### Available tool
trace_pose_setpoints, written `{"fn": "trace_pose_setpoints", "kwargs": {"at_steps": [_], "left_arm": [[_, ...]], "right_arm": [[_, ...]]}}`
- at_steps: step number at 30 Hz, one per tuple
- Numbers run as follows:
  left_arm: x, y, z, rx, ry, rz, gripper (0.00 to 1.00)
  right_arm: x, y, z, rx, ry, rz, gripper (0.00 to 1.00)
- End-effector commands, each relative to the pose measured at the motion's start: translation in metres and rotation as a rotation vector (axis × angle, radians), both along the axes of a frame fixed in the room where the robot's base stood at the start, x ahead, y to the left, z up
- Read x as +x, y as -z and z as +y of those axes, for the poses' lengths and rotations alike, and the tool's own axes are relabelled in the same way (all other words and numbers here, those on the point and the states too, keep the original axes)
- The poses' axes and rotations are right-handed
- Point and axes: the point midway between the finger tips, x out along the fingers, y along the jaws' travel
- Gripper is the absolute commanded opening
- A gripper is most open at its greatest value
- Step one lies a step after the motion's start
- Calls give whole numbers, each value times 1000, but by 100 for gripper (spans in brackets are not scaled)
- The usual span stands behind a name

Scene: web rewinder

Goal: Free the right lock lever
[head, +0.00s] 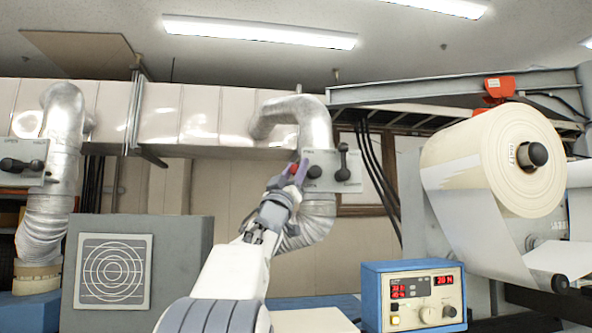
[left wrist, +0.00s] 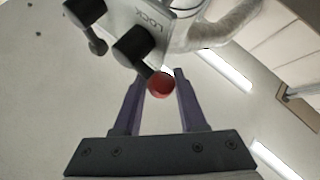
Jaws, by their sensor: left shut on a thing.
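The right lock plate (head: 352,186) is a pale panel on the right silver duct, with two black levers on it. One lever has its black hub (head: 314,171) on the plate's left part and ends in a red ball knob (head: 294,169). The knob also shows in the left wrist view (left wrist: 161,86), below the plate (left wrist: 150,22) marked LOCK. My left gripper (head: 294,172) is shut on this red knob, with one purple finger on each side. The other lever (head: 342,160) has a black knob and stands upright. My right gripper is out of view.
A similar plate (head: 20,176) with black levers is on the left duct. A grey box (head: 190,255) with a ringed panel stands front left. A blue control box (head: 372,295) and a large paper roll (head: 470,160) are at the right.

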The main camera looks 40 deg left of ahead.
Motion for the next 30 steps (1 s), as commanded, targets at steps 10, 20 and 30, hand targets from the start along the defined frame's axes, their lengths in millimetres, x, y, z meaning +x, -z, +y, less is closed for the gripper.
{"fn": "trace_pose_setpoints", "kwargs": {"at_steps": [10, 20, 30], "left_arm": [[2, -7, 0, 106, -3, 121, 0], [4, -15, -2, 218, -2, 253, 0], [6, -15, -2, 242, -3, 289, 0]], "right_arm": [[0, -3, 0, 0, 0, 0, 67], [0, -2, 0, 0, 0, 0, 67], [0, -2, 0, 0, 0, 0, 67]]}}
